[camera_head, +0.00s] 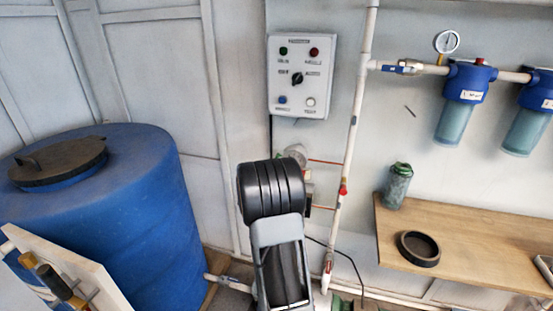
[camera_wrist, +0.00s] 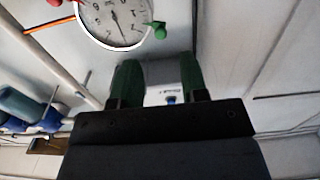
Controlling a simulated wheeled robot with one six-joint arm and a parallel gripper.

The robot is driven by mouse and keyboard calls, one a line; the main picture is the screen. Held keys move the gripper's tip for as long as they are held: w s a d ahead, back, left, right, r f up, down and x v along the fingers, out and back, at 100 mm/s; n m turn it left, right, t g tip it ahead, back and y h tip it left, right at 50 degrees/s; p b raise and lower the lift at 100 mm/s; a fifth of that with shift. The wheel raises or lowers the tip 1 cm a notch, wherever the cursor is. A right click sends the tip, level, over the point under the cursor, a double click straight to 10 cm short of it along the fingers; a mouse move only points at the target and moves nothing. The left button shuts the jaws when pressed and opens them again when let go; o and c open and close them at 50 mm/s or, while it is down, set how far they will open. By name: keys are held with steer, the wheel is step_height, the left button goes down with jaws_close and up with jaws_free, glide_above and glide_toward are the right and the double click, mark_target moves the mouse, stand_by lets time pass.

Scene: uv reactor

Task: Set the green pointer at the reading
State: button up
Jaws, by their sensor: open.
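In the wrist view, a round white gauge (camera_wrist: 112,22) with a black needle fills the upper left, its top cut off. The green pointer (camera_wrist: 158,29) is a small tab at the gauge's right rim. A red tab (camera_wrist: 54,2) shows at its left side. My gripper (camera_wrist: 160,62) is open and empty, its two dark green fingers apart. The green pointer appears just beyond the fingertips, above the gap, not between the fingers. In the head view, my arm hides the gripper and partly covers a pale round fitting on the wall.
A control box (camera_head: 300,76) hangs on the wall above my arm. A white vertical pipe (camera_head: 350,150) runs to its right. A blue tank (camera_head: 120,215) stands left. A wooden shelf (camera_head: 480,245) holds a green jar (camera_head: 397,186) and a black ring (camera_head: 418,249).

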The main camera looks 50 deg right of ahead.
steer(key=x, duration=0.7)
steer(key=shift+w+p, duration=0.15)
steer(key=shift+p, duration=0.25)
steer(key=shift+d, duration=0.15)
jaws_close()
